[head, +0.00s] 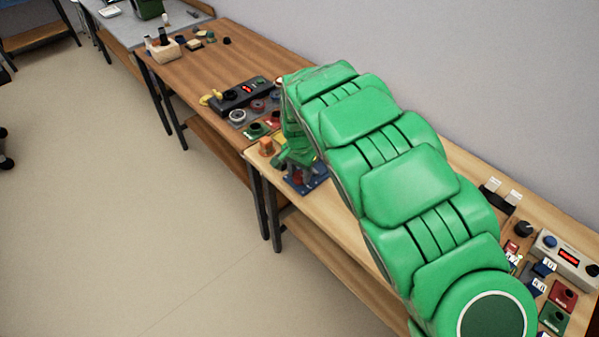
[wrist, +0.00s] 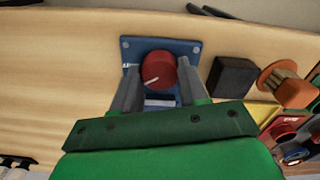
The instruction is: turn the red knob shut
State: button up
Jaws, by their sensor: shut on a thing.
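The red knob (wrist: 158,70) sits on a blue base plate (wrist: 190,47) and carries a white pointer line slanting down to the left in the wrist view. My gripper (wrist: 160,80) has one grey finger on each side of the knob and is shut on it. In the head view the blue plate (head: 318,178) lies near the front edge of the light wooden table, below my gripper (head: 302,172). The knob is mostly hidden there by my green arm.
A dark block (wrist: 232,77) and an orange knob-like part (wrist: 288,86) stand to the right in the wrist view. A black device with a red display (head: 240,94) is on the farther table.

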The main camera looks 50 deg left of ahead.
aim_at(300, 175)
jog(key=shift+w+a+r, duration=0.1)
jog(key=shift+r, duration=0.05)
jog(key=o, duration=0.8)
jog(key=shift+r, duration=3.85)
